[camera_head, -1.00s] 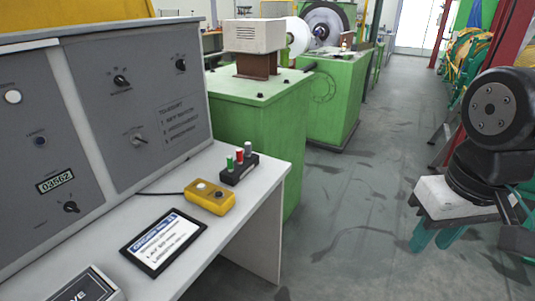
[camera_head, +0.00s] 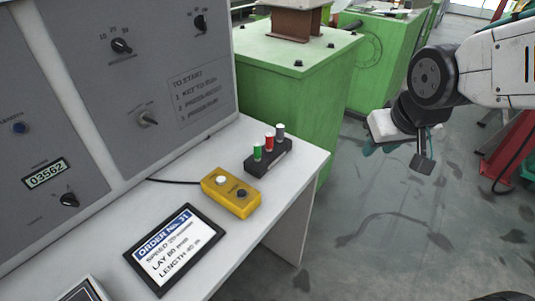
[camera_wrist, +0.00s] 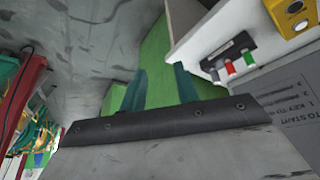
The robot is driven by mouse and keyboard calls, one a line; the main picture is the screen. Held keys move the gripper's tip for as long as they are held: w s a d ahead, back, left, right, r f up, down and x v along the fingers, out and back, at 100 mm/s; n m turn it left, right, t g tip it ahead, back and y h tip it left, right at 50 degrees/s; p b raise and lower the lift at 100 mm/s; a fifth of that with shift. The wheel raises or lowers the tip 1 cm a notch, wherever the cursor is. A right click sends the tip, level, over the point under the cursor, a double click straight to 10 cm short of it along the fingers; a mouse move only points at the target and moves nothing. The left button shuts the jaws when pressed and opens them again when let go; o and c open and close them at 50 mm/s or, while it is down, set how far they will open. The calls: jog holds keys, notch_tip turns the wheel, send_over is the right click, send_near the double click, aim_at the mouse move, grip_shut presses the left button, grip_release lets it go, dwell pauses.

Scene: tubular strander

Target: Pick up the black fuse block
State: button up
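The black fuse block (camera_head: 268,157) stands on the white desk near its far right corner, with a green, a red and a grey fuse upright in it. In the wrist view the block (camera_wrist: 228,60) is at the upper right, on the desk. My gripper (camera_wrist: 160,72) has two teal fingers that stand apart with nothing between them. It is open, to the side of the desk and clear of the block. In the head view my gripper (camera_head: 385,149) hangs over the floor to the right of the desk, its fingers mostly hidden.
A yellow button box (camera_head: 231,192) with a cable sits just in front of the block. An order tablet (camera_head: 174,248) lies nearer. The grey control panel (camera_head: 150,75) rises behind the desk (camera_head: 215,255). A green machine cabinet (camera_head: 290,95) stands beyond.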

jog(key=w+a+f+n+t+y, duration=0.25)
jog(key=w+a+f, duration=0.35)
jog(key=w+a, duration=0.4)
jog(key=n+t+y, duration=0.2)
jog(key=t+y, duration=0.1)
send_near(267, 138)
jog(key=x, duration=0.2)
jog(key=d+x, duration=0.1)
jog(key=x, duration=0.2)
jog(key=shift+w+f, duration=0.35)
jog(key=x, duration=0.7)
jog(key=shift+w+a, duration=0.1)
jog(key=shift+a, duration=0.05)
grip_shut()
